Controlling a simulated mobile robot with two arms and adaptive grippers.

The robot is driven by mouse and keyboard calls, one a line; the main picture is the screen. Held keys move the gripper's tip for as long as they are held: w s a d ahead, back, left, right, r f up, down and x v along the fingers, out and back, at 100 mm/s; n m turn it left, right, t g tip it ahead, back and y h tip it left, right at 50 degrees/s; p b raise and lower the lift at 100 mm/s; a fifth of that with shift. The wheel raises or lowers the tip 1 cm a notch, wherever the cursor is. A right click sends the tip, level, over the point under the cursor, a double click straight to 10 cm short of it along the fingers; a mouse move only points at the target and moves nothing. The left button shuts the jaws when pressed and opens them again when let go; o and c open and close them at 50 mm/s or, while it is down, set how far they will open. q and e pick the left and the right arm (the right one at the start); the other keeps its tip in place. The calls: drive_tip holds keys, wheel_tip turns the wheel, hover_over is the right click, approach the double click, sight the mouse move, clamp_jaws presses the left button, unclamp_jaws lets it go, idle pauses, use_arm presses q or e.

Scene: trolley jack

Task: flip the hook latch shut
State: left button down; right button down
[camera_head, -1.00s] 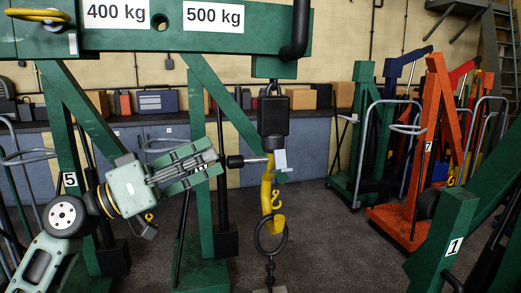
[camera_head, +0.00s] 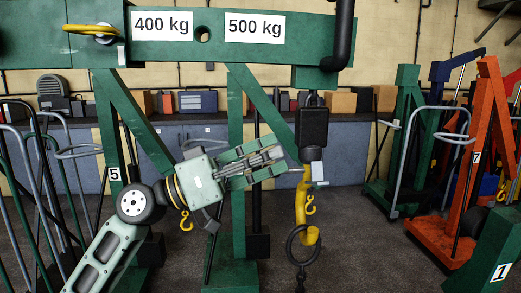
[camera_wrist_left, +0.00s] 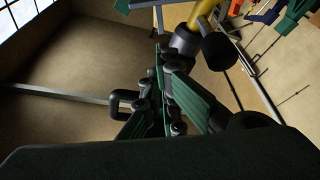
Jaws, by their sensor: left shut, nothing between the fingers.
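The yellow hook (camera_head: 301,208) hangs below a black block (camera_head: 312,128) under the green beam, with a dark ring and chain on its lower curve. A small pale plate (camera_head: 318,172) sits at its top right. A thin rod at the hook's top left is mostly hidden behind my left gripper (camera_head: 280,158). That gripper is shut and empty, with its fingertips just left of the hook's top. In the left wrist view the gripper (camera_wrist_left: 170,62) is also shut, with part of the yellow hook (camera_wrist_left: 203,14) and dark cylinders beyond it. Contact cannot be told. My right gripper is out of view.
The green beam (camera_head: 390,38) with weight labels runs overhead. A green post (camera_head: 237,225) stands behind my left arm. Orange (camera_head: 470,190) and green cranes stand at right. Metal trolley frames are at far left. Open floor lies between the hook and the right cranes.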

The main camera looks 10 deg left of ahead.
sight(317, 179)
use_arm(q)
drive_tip(key=p+x, duration=0.2)
drive_tip(key=x, duration=0.4)
drive_tip(key=shift+s, duration=0.1)
